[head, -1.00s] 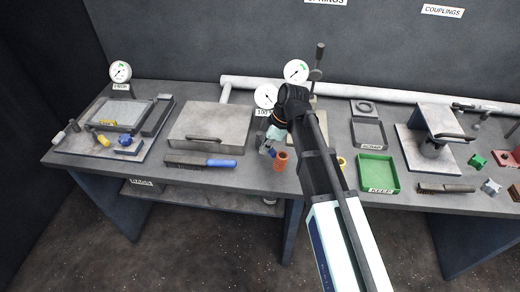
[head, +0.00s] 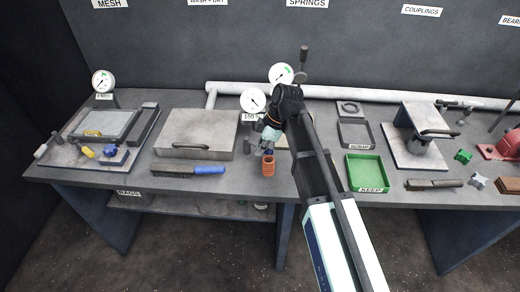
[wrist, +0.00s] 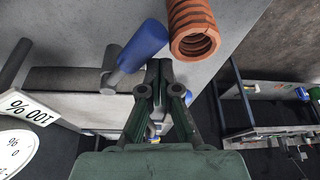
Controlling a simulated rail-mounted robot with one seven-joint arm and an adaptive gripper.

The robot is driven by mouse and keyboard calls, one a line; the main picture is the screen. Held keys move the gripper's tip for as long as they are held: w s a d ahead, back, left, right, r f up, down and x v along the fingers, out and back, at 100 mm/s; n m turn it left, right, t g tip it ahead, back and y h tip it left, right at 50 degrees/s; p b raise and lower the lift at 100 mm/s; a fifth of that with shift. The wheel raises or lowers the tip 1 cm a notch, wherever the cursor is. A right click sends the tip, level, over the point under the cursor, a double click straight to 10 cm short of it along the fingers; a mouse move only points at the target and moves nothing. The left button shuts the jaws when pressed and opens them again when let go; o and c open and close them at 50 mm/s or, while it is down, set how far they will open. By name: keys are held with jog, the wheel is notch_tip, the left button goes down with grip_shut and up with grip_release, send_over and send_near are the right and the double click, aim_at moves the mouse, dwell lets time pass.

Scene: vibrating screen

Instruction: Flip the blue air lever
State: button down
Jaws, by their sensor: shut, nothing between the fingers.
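The blue air lever (wrist: 140,46) shows in the wrist view as a blue cylindrical handle on a grey stem. It is just left of my fingertips, very close to them; I cannot tell whether they touch. My gripper (wrist: 160,68) is shut and empty, its fingers pointing toward the bench. In the head view my gripper (head: 269,145) is over the middle of the bench, beside an orange spring, and the lever there is too small and covered to make out clearly.
The orange coil spring (wrist: 193,32) stands close by, right of the lever in the wrist view. A 100 % gauge (head: 253,101) stands behind my gripper. A grey lidded box (head: 196,136) and blue-handled brush (head: 190,170) lie left; a green KEEP tray (head: 382,184) is right.

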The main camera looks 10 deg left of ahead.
jog(key=shift+s+a+r, duration=0.1)
jog(key=shift+s+r, duration=0.05)
jog(key=shift+s, duration=0.3)
notch_tip(320, 180, up, 10)
jog(key=b, duration=0.1)
jog(key=shift+w+b, duration=0.25)
jog(key=shift+b, duration=0.1)
